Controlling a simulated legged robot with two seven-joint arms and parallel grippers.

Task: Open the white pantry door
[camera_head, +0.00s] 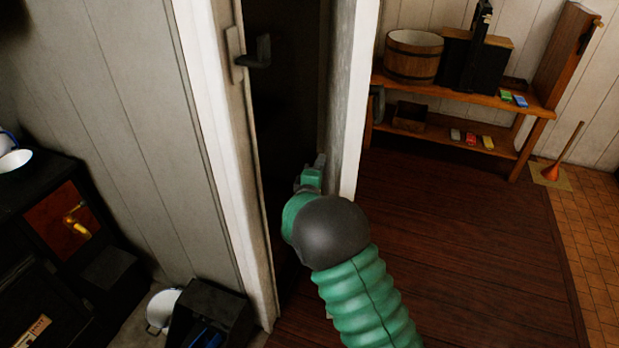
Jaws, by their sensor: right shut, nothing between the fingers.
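The white pantry door shows as a narrow pale panel (232,110) seen nearly edge-on, beside a white upright trim. A dark lever handle (258,52) on a plate sticks out from it near the top. A tall dark gap lies right of this panel, bounded on the right by a white-edged upright (352,100). My green right arm rises from the bottom, and my right gripper (318,166) is shut and empty at the gap, close to the right upright. It is below and right of the handle, apart from it. I cannot tell whether it touches the upright. My left gripper is out of view.
A black stove (60,250) stands at the left. A black box (205,310) and a white pot (162,308) sit on the floor by the doorway. A wooden shelf (470,150) with a bucket (412,58) stands back right. The dark plank floor (470,255) is clear.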

